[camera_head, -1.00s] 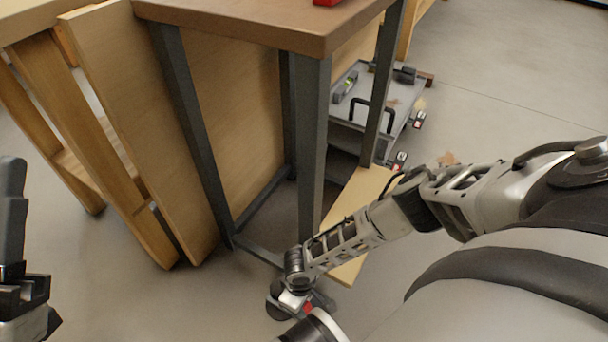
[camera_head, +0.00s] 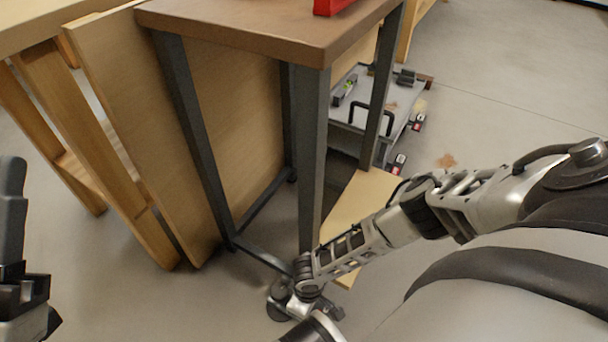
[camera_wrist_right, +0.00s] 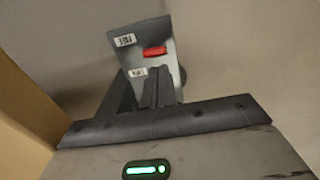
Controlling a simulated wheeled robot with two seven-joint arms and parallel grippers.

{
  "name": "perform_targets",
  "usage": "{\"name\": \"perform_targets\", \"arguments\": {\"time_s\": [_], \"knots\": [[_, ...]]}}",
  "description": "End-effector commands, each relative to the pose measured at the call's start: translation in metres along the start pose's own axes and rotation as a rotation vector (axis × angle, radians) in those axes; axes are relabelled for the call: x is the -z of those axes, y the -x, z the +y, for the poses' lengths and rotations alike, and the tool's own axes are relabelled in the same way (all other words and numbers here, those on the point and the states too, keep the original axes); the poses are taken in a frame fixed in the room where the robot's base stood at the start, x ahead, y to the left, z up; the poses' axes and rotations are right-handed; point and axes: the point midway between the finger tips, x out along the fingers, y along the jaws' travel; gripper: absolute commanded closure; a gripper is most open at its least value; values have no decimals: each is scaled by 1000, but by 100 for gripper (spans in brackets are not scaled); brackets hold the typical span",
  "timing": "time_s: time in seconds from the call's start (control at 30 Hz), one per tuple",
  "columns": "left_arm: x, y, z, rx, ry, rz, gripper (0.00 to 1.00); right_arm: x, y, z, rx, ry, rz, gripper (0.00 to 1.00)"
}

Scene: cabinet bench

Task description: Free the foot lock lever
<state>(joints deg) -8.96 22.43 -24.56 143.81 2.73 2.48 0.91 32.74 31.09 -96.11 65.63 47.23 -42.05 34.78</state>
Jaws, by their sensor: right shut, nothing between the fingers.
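The lever (camera_wrist_right: 155,51) is a small red piece on a grey metal housing (camera_wrist_right: 128,42) with white labels, seen in the right wrist view. My right gripper (camera_wrist_right: 150,88) is shut and empty, its dark fingers pointing at the housing just below the lever. I cannot tell whether they touch it. In the head view a dark round caster (camera_head: 277,308) sits at the foot of the near table leg, beside my right wrist. The lever is hidden there. My left gripper (camera_head: 14,185) is at the left edge, far from the caster; its opening is unclear.
The brown-topped table (camera_head: 255,36) has dark metal legs. Wooden panels (camera_head: 150,130) lean at its left. A pale board (camera_head: 355,205) lies close to my right forearm. A grey cart (camera_head: 375,100) stands behind. A red object (camera_head: 330,6) is on the tabletop. Floor at right is open.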

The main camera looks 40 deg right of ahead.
Motion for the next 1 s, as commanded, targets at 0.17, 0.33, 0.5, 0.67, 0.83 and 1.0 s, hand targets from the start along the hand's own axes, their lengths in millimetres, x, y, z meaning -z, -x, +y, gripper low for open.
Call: {"name": "perform_targets", "arguments": {"time_s": [0.17, 0.33, 0.5, 0.67, 0.83, 1.0], "knots": [[4, -3, -1, 0, 0, 0, 53, 4, 7, 0, 0, -1, 1, 100], [8, -6, -2, 0, 0, 0, 53, 7, 13, 0, 0, 0, 0, 100], [11, -8, -3, 0, 0, 0, 53, 11, 18, 0, 0, -1, 0, 100], [13, -10, -4, 0, 0, 0, 53, 12, 22, 0, 0, -1, 0, 100], [25, -19, -7, 0, 0, 0, 53, 11, 36, 0, 1, 0, -1, 100], [35, -27, -10, 0, 0, 0, 53, 11, 49, 0, 1, 0, 0, 100]]}}
